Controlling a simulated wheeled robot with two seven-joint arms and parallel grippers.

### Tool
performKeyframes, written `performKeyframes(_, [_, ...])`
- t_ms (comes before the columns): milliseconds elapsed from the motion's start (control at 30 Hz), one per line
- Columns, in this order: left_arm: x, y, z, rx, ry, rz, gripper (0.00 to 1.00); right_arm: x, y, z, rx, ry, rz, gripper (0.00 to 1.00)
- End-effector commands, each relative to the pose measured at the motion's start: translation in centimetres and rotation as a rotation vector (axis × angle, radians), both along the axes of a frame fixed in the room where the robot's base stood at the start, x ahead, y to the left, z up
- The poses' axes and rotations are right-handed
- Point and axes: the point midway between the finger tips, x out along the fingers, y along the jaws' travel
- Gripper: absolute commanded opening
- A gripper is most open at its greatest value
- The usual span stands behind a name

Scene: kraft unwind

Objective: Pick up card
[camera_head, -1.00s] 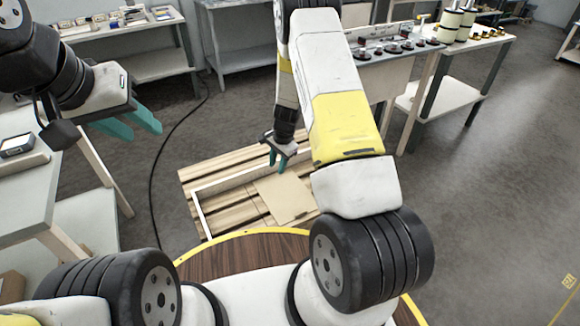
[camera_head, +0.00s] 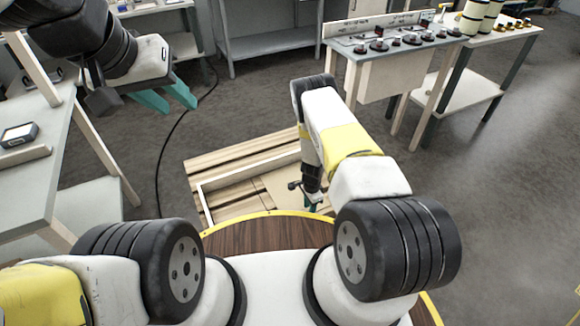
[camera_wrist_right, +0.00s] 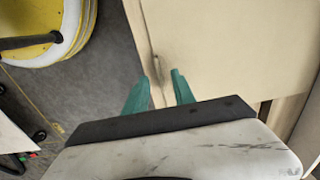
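A flat tan card (camera_head: 274,188) lies in the low light-walled frame on the slatted wooden pallet (camera_head: 225,160) in the head view. My right arm hides its right part. My right gripper (camera_head: 311,203) points down over the card's near right side, its fingers mostly hidden there. In the right wrist view the teal fingers of the right gripper (camera_wrist_right: 160,76) are apart. A pale panel, apparently the card (camera_wrist_right: 235,45), fills the area beyond them. A thin edge runs between the fingertips; contact cannot be told. My left gripper (camera_head: 180,106) is open and empty, high at the left.
A grey side table (camera_head: 30,180) with a small dark device (camera_head: 18,135) stands at the left. A workbench (camera_head: 375,70) with several dark knob-like parts stands behind my right arm. A cable (camera_head: 162,150) lies on the floor left of the pallet.

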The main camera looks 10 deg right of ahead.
Motion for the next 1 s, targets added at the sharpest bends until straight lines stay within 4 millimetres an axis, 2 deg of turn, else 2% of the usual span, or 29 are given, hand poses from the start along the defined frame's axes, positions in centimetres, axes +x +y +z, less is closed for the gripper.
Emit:
performKeyframes(133, [0.0, 0.0, 0.0, 0.000, 0.000, 0.000, 0.36, 0.0, -0.1, -1.7, -0.001, 0.000, 0.001, 0.31])
performKeyframes(400, [0.0, 0.0, 0.0, 0.000, 0.000, 0.000, 0.36, 0.0, 0.0, -2.0, -0.001, 0.000, 0.001, 0.31])
performKeyframes(567, [0.0, 0.0, 0.0, 0.000, 0.000, 0.000, 0.36, 0.0, 0.0, -2.0, 0.000, 0.000, 0.001, 0.00])
performKeyframes(1000, [0.0, 0.0, 0.0, 0.000, 0.000, 0.000, 0.36, 0.1, 0.0, -1.7, 0.000, -0.001, 0.001, 0.00])
